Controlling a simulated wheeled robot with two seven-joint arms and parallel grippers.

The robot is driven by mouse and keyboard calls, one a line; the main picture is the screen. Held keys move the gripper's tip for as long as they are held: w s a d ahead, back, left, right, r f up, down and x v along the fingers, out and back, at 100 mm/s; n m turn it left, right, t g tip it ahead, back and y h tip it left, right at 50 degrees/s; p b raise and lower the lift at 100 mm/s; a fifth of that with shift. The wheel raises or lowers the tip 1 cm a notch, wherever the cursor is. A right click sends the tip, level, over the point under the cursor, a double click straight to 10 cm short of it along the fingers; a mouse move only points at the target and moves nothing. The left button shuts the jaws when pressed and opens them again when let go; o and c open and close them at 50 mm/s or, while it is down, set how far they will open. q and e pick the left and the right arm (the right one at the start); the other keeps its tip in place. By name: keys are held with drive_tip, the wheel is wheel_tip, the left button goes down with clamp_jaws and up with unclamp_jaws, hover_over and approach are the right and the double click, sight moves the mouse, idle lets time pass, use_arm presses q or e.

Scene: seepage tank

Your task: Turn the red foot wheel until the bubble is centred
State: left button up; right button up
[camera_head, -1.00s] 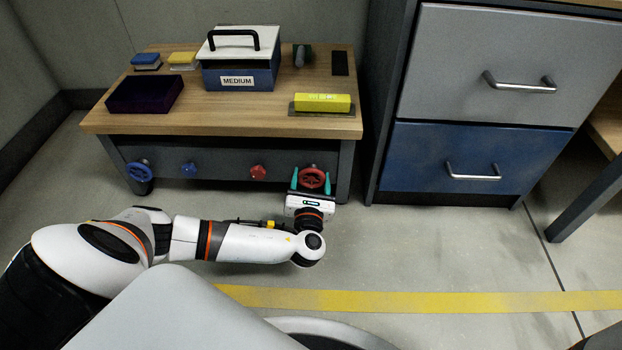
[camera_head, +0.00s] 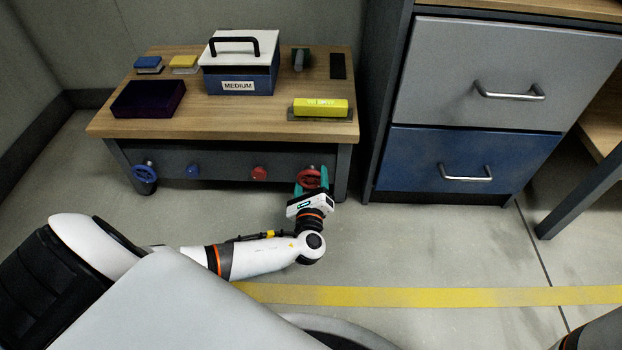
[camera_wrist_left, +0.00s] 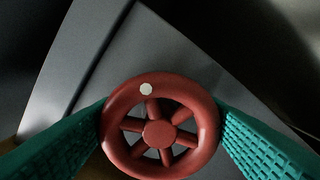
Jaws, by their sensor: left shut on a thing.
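The red foot wheel (camera_head: 308,178) is on the front of the low bench, near its right leg. In the left wrist view the red wheel (camera_wrist_left: 160,133) shows its spokes and a white dot near the top of its rim. My left gripper (camera_head: 311,186) is shut on the wheel, with one teal finger on each side of its rim; its wrist is tilted. The yellow level (camera_head: 320,107) lies on a dark plate at the bench's front right; its bubble is too small to read. My right gripper is not in view.
A blue wheel (camera_head: 144,172) is at the bench's left leg. A blue knob (camera_head: 193,171) and a red knob (camera_head: 259,174) sit between the wheels. A drawer cabinet (camera_head: 437,165) stands close on the right. A box labelled MEDIUM (camera_head: 240,80) and a dark block (camera_head: 148,98) stand on the bench.

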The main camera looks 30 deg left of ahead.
use_arm(q)
drive_tip(key=n, duration=0.3)
drive_tip(key=shift+s+f+n+b, duration=0.1)
drive_tip(key=shift+n+b, duration=0.2)
drive_tip(key=n+b, duration=0.1)
drive_tip(key=n, duration=0.3)
drive_tip(key=shift+n, duration=0.3)
drive_tip(key=o, duration=1)
drive_tip(key=shift+r, duration=0.2)
drive_tip(key=shift+b, duration=0.3)
